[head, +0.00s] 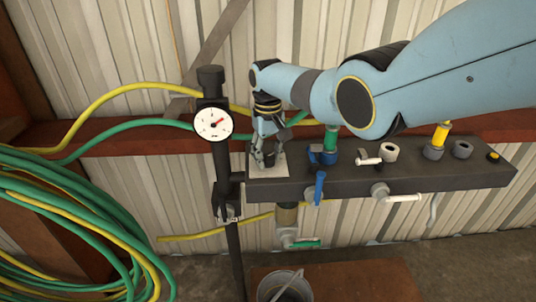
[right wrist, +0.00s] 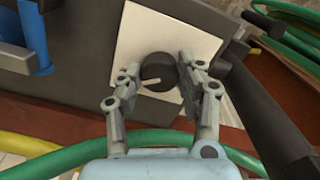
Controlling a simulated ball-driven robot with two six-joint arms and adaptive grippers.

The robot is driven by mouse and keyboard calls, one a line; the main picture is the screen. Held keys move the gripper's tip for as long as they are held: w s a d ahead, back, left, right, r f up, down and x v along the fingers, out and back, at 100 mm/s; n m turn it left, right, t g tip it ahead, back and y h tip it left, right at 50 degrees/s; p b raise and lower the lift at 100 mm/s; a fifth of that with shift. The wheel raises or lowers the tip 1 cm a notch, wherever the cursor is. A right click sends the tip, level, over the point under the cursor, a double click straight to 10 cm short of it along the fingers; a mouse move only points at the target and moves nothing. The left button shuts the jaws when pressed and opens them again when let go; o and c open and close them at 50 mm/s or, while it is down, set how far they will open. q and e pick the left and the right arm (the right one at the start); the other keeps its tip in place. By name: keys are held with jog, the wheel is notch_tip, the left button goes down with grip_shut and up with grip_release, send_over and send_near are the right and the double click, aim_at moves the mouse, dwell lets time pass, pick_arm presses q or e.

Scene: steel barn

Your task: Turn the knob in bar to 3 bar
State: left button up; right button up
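The black round knob (right wrist: 158,69) with a pale pointer line sits on a white plate (right wrist: 138,36) on the dark grey manifold bar. In the head view my right gripper (head: 265,158) covers the knob, at the left end of the manifold. A white dial gauge (head: 213,124) has a red needle pointing up and right; its numbers are unreadable. My left gripper is not in view.
The manifold (head: 345,184) carries several valves and fittings, including a blue lever (head: 319,187) and a white lever (head: 405,198). A black post (head: 220,165) stands left of the knob. Green and yellow hoses (head: 70,235) hang at left. A bucket (head: 285,288) is below.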

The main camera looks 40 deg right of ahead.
aim_at(268, 156)
jog(key=o, duration=0.4)
notch_tip(268, 156, up, 12)
dwell(0.5)
dwell(0.3)
